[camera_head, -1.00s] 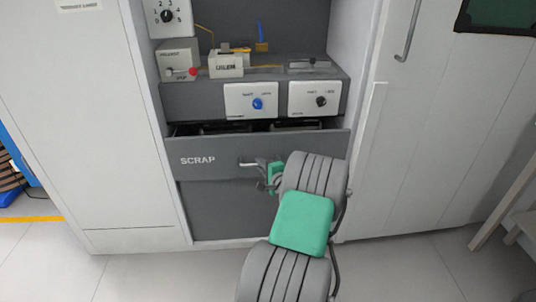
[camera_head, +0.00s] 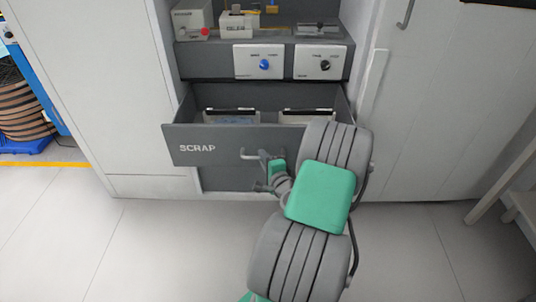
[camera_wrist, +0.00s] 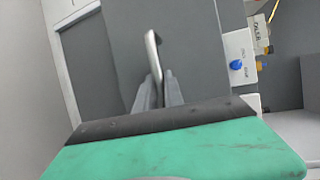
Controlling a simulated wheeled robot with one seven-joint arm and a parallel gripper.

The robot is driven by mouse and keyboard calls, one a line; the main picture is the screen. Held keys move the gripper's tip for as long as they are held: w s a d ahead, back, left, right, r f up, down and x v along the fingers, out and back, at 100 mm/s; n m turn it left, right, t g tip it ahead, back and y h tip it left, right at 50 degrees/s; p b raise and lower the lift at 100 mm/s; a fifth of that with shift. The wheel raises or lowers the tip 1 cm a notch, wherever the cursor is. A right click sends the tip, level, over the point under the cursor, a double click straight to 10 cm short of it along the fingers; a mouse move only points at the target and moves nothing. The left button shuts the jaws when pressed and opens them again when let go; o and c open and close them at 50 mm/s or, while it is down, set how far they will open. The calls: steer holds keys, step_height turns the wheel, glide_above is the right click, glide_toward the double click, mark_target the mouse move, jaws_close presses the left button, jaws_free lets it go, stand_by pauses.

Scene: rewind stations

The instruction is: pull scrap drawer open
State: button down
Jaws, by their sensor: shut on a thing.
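The grey scrap drawer (camera_head: 215,146), with "SCRAP" written on its front, stands pulled out from the cabinet. Two bins (camera_head: 232,116) with dark rims show inside it. Its metal bar handle (camera_head: 250,155) is on the middle of the front. My gripper (camera_head: 266,160) is shut on the handle, and my arm hides the right part of the drawer front. In the wrist view the handle (camera_wrist: 153,50) runs down between my two grey fingers (camera_wrist: 162,88).
Above the drawer is a grey shelf with two white control panels, one with a blue knob (camera_head: 264,64) and one with a black knob (camera_head: 325,65). A white stool leg (camera_head: 495,190) stands at the right. The floor in front is clear on the left.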

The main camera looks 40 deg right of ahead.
steer(key=shift+s, duration=0.1)
steer(key=c, duration=1.5)
jaws_free()
steer(key=shift+o, duration=0.2)
steer(key=v, duration=0.7)
steer(key=shift+s+a+p, duration=0.15)
steer(key=shift+s+p, duration=0.2)
steer(key=shift+p, duration=0.1)
steer(key=shift+r, duration=0.1)
